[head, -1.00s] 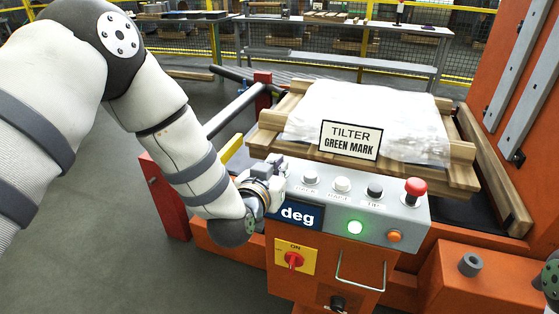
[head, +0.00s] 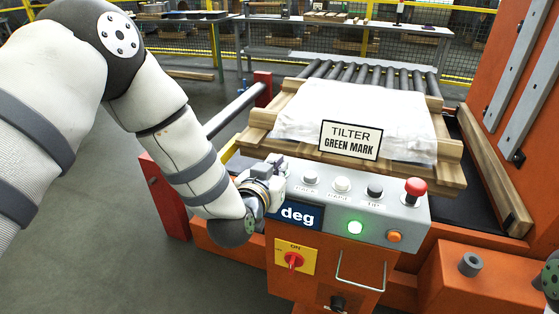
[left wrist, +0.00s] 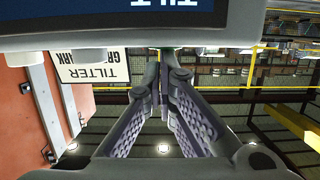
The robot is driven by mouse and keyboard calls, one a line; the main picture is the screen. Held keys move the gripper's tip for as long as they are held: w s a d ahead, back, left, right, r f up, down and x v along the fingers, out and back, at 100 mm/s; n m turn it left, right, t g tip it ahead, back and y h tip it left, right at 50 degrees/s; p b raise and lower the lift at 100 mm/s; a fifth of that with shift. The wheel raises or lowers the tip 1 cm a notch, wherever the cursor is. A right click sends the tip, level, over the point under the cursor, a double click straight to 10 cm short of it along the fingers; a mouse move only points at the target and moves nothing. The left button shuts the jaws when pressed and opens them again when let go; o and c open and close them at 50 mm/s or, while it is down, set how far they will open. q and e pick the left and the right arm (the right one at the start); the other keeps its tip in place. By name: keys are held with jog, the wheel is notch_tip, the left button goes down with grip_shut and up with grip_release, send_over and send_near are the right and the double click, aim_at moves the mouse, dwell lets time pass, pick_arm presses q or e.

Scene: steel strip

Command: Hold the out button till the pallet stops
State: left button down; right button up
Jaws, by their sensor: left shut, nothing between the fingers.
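The control panel (head: 330,205) stands in front of the pallet (head: 440,176), which carries a white wrapped load (head: 370,115). My left gripper (head: 279,168) is shut and empty, with its tips down at the left end of the panel's top face. The gripper hides that spot, so I cannot see the out button or tell whether it is pressed. In the left wrist view the closed fingers (left wrist: 166,62) meet at the panel edge, beside a trace of green. White buttons (head: 342,185) and a black one (head: 375,190) are right of the gripper. My right gripper is not in view.
A red mushroom button (head: 415,188) is at the panel's right end. A green lamp (head: 355,227) glows on the front beside an orange button (head: 395,236). A sign (head: 350,140) reads "TILTER GREEN MARK". Rollers (head: 370,72) lie behind the pallet. An orange frame (head: 520,80) rises right.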

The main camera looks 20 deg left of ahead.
pick_arm(q)
jog(key=shift+s+f, duration=0.25)
jog(key=shift+f, duration=0.4)
notch_tip(320, 180, up, 6)
jog(key=p, duration=0.2)
jog(key=shift+s+r+p, duration=0.1)
jog(key=shift+r+p, duration=0.1)
jog(key=shift+p, duration=0.15)
jog(key=p+v, duration=0.1)
jog(key=v, duration=0.8)
jog(key=shift+f, duration=0.35)
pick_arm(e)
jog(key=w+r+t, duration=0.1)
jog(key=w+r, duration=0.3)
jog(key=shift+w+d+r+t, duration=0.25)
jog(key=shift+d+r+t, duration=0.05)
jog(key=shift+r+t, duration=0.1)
pick_arm(q)
jog(key=shift+s, duration=0.1)
